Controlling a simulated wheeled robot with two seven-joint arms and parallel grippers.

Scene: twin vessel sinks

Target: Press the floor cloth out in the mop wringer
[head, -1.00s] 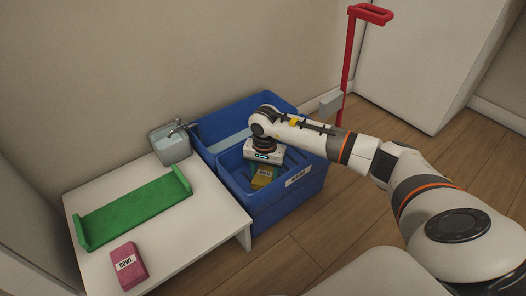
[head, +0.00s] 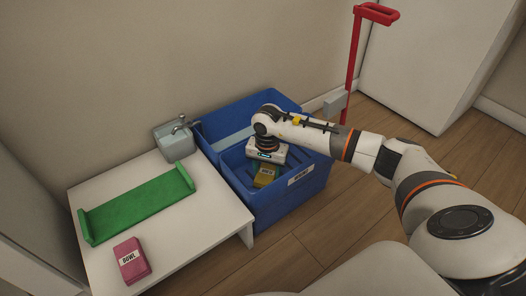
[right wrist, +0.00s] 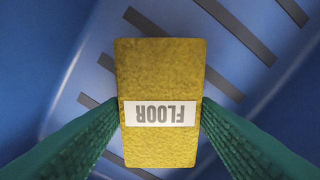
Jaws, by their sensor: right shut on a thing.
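The yellow floor cloth (head: 264,177), a block with a white FLOOR label, is in my right gripper (right wrist: 160,105). The green fingers are shut on its two sides in the right wrist view, where the cloth (right wrist: 160,70) lies over the slotted blue floor of the mop wringer. The blue mop wringer (head: 284,205) has a white label on its front. In the head view the gripper reaches down inside its front part with the cloth. I cannot tell whether the cloth touches the slotted floor. My left gripper is not in view.
A red upright lever (head: 354,65) with a grey block stands behind the wringer. A white table (head: 195,235) at the left carries a green tray (head: 135,208) and a pink BOWL cloth (head: 132,262). A small grey basin with a tap (head: 178,143) stands at its back.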

